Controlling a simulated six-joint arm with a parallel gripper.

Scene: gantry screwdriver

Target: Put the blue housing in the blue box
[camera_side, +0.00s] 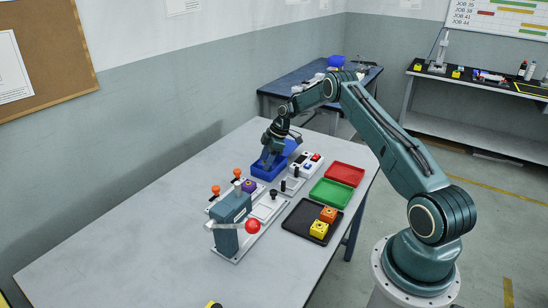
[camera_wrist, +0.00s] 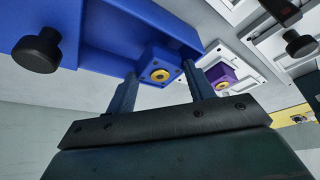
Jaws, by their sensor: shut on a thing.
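The blue housing (camera_wrist: 160,70), a small block with a yellow ring in its top, sits between the two fingers of my gripper (camera_wrist: 160,88) in the wrist view. My gripper is shut on it. In the side view my gripper (camera_side: 269,158) points down over the blue box (camera_side: 262,171) at the table's far part, and the housing cannot be made out there. The blue box (camera_wrist: 100,22) fills the upper left of the wrist view, close by the housing. Whether the housing touches the box floor cannot be told.
A fixture with a purple housing (camera_side: 249,186) and orange-topped levers stands nearer the camera, beside a blue-grey press (camera_side: 231,213) with a red knob. A button panel (camera_side: 305,164), red tray (camera_side: 345,174), green tray (camera_side: 331,193) and black tray (camera_side: 300,231) holding orange and yellow housings lie right.

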